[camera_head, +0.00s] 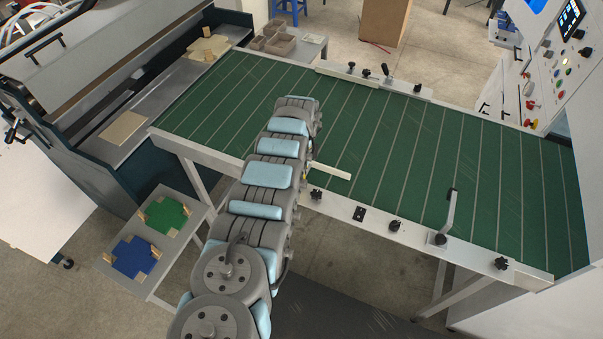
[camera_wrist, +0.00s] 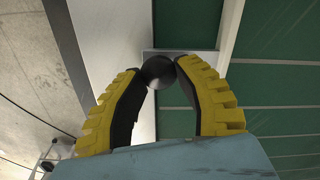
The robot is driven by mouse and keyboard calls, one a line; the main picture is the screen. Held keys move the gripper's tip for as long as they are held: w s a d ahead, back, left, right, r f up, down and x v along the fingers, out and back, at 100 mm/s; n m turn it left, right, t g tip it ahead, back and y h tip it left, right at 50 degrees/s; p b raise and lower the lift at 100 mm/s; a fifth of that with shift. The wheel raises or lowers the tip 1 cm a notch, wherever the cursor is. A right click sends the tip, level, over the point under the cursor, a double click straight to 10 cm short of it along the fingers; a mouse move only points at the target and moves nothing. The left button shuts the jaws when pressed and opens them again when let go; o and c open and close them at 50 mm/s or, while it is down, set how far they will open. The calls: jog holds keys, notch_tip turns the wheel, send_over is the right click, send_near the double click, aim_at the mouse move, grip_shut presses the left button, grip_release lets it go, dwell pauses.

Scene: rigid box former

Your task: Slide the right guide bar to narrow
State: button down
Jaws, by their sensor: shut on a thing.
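My gripper (camera_wrist: 159,76) is shut on a dark round knob (camera_wrist: 158,69), with a yellow-backed finger on each side of it. In the head view only a sliver of yellow (camera_head: 306,173) shows beside my arm; the fingertips are hidden. A pale flat bar (camera_head: 330,171) sticks out from behind my arm over the green belt (camera_head: 400,150). A second pale bar (camera_head: 451,212) with a dark tip stands farther right along the near rail (camera_head: 375,222). Which of the two is the right guide bar, I cannot tell for certain.
Black knobs stand along the near rail, one (camera_head: 316,194) just right of my arm. The far rail (camera_head: 370,82) also carries knobs. A control panel (camera_head: 550,60) is at the upper right. A side tray (camera_head: 158,245) holds green and blue pieces at lower left.

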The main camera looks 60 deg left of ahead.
jog(key=shift+w+f, duration=0.1)
jog(key=c, duration=0.7)
grip_release()
jog(key=shift+w+a, duration=0.1)
jog(key=shift+a, duration=0.05)
jog(key=shift+r, duration=0.3)
jog(key=shift+r, duration=5.8)
jog(key=shift+r, duration=0.1)
